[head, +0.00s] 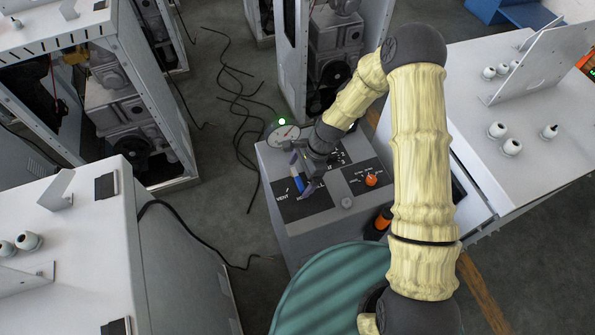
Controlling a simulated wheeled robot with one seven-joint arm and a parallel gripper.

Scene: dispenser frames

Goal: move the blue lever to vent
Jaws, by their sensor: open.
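The blue lever (298,184) sits on a black panel on top of a grey box (312,222). The printed word VENT (282,196) is on the left part of that panel, left of the lever. My gripper (302,182) is open, pointing down at the lever, with its fingers close around or beside it. I cannot tell if the fingers touch the lever. The gripper and wrist hide part of the panel and some of its lettering.
An orange knob (371,180) is on a second black panel to the right. A round gauge (283,134) and a lit green lamp (282,121) stand at the box's back. White cabinets flank it left (100,270) and right (500,160). Black cables lie on the floor.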

